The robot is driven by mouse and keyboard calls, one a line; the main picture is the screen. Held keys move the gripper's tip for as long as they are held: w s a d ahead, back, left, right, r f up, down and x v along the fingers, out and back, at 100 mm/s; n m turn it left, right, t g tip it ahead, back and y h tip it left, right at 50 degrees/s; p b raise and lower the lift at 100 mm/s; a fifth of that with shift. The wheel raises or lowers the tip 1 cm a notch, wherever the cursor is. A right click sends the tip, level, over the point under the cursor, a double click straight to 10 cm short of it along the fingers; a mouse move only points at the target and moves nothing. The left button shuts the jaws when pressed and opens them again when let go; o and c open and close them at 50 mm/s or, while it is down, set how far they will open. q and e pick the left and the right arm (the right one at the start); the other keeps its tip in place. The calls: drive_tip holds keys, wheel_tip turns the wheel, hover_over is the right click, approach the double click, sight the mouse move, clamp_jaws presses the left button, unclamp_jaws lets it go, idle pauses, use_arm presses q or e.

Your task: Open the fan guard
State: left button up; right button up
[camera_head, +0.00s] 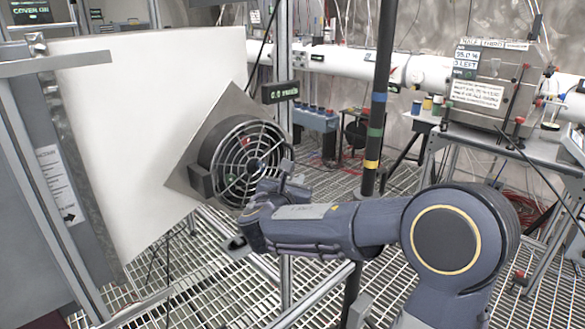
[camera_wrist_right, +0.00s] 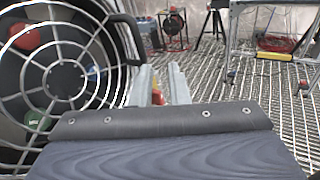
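The fan (camera_head: 215,150) is a dark round housing on a tilted square grey plate, fixed to a white panel. Its round guard of light wire rings and spokes (camera_head: 247,163) lies over the front and looks closed. The guard fills the left of the wrist view (camera_wrist_right: 62,80), with a dark curved handle (camera_wrist_right: 130,38) at its right edge. My right gripper (camera_head: 283,184) is beside the guard's lower right edge. In the wrist view its two pale fingers (camera_wrist_right: 161,86) stand apart with nothing between them, just right of and below the handle. My left gripper is not in view.
A white panel (camera_head: 130,120) stands behind the fan. A dark post with coloured bands (camera_head: 376,110) rises right of it. A small display (camera_head: 280,92) hangs above right. A bench with a grey box (camera_head: 492,85) is at the right. The grating floor (camera_head: 225,290) is mostly open below.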

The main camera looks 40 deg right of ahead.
sight(293, 160)
drive_tip(key=w+d, duration=0.2)
drive_tip(key=w+d+n+t, duration=0.1)
drive_tip(key=w, duration=0.2)
drive_tip(key=w+d+n, duration=0.1)
drive_tip(key=w+d, duration=0.1)
drive_tip(key=shift+w+d+r, duration=0.25)
drive_tip(key=shift+d+r, duration=0.1)
drive_tip(key=shift+r, duration=0.05)
clamp_jaws()
